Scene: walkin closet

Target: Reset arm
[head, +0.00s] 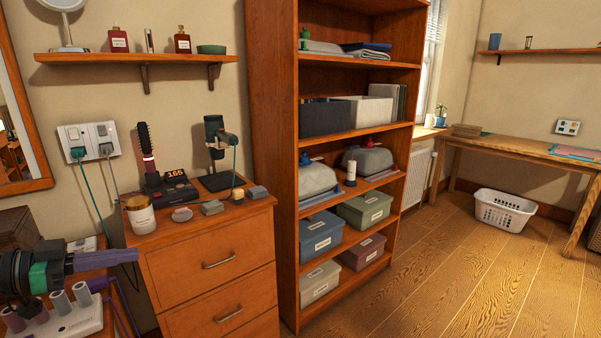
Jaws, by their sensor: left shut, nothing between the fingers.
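My left gripper (134,256) comes in from the left edge at the lower left, with a dark wrist and a green band. Its grey-purple fingers point right and are shut with nothing between them. The fingertips are in front of the wooden drawer cabinet, near its left edge in the picture. My right gripper is not in view.
A white holder (78,325) with several upright cylinders stands below my left gripper. The wooden drawer cabinet (210,262) carries a candle jar (140,216), a brush on a dark stand (172,190) and small items.

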